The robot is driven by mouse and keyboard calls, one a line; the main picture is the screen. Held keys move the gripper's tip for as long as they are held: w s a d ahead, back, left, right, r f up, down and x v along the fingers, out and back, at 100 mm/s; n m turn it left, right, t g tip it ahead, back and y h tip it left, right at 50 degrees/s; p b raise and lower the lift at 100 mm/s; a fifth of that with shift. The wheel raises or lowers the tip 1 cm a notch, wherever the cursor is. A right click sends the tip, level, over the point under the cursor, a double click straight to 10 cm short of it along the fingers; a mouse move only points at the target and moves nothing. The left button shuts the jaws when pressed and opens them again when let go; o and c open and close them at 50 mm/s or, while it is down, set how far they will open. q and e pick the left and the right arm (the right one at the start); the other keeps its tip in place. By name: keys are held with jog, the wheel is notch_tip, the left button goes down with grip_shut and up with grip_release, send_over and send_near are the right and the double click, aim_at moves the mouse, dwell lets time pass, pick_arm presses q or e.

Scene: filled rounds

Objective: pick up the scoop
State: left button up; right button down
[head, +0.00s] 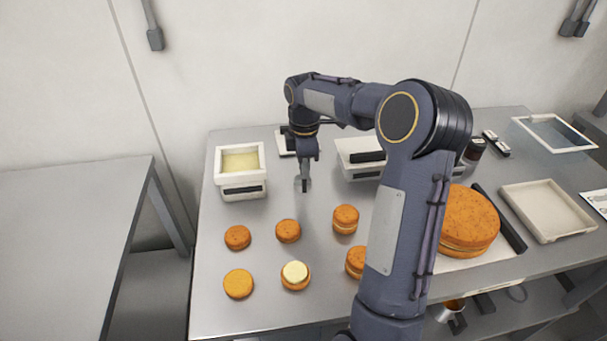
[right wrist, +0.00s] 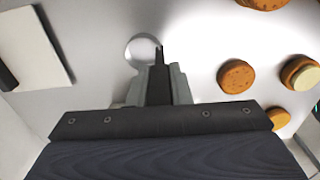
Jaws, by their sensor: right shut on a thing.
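My right gripper (head: 306,160) points down above the middle back of the table and is shut on the scoop (head: 299,183). In the right wrist view the gripper (right wrist: 158,78) closes around a dark upright part, and the scoop's pale round bowl (right wrist: 142,49) shows just beyond the jaws. The scoop is small and partly hidden by the gripper in both views. I cannot tell whether the bowl touches the table. My left gripper is not in view.
A white tub of yellow filling (head: 240,161) stands left on the metal table (head: 220,300). Several orange rounds (head: 288,231) lie in front, one topped with cream (head: 295,272). A large cake (head: 470,220) and an empty tray (head: 547,211) are at right. My arm hides part of the table.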

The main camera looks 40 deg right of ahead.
jog(key=shift+r, duration=0.15)
jog(key=shift+r, duration=0.3)
notch_tip(320, 180, up, 2)
jog(key=shift+r, duration=0.1)
jog(key=s+a+r+b, duration=0.2)
jog(key=s+r, duration=0.8)
jog(key=s, duration=0.4)
jog(key=shift+w, duration=0.1)
